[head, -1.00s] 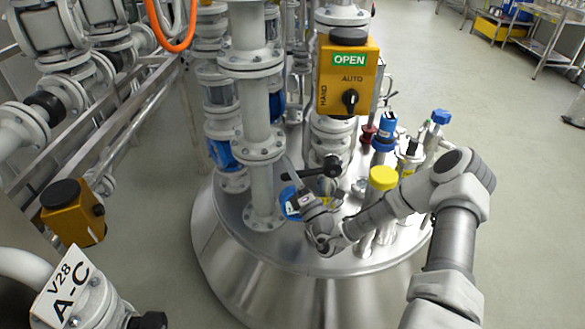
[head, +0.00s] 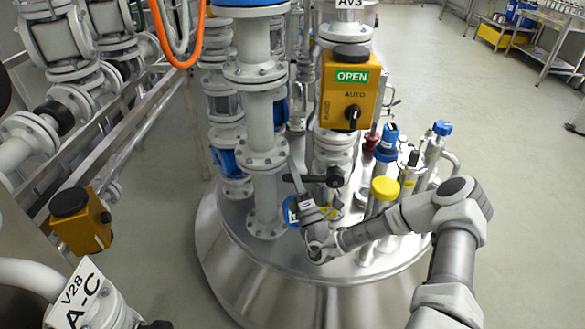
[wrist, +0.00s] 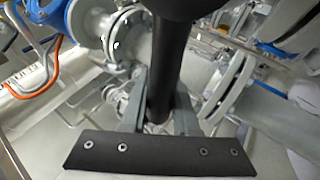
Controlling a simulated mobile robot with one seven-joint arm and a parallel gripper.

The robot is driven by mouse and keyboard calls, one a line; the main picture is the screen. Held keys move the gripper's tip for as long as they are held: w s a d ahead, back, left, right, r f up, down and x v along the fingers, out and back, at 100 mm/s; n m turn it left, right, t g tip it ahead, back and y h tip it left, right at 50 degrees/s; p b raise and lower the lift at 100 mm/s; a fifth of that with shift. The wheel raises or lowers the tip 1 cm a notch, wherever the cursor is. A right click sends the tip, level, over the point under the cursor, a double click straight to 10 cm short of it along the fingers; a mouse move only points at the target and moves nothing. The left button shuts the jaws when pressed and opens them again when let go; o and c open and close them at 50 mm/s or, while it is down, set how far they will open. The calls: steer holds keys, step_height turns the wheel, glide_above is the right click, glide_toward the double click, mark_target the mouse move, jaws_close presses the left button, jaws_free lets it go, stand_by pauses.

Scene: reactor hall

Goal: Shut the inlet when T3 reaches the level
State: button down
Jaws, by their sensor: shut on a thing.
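A black valve lever (head: 318,178) sits low on the piping above the steel vessel's lid (head: 345,262). My gripper (head: 297,180) is at the lever's left end, with its fingers pointing up. In the wrist view a black bar (wrist: 168,65) runs between the fingers of my gripper (wrist: 160,100), which is shut on it. Above the lever, a yellow actuator box (head: 349,95) shows a green OPEN sign and a black selector knob; a tag above it reads AV3. I see no marking T3 and cannot read a level.
Several nozzles with coloured caps, one yellow (head: 385,188), stand on the lid right of my gripper, close to my arm. A thick grey pipe (head: 262,135) rises just left. A V28 A-C sign (head: 72,300) is at lower left. Open floor (head: 470,125) lies to the right.

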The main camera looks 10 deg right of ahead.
steer(key=c, duration=0.7)
jaws_free()
steer(key=shift+r, duration=0.15)
steer(key=v, duration=1.7)
steer(key=shift+s+a+p, duration=0.1)
steer(key=shift+s+p, duration=0.1)
steer(key=shift+p, duration=0.15)
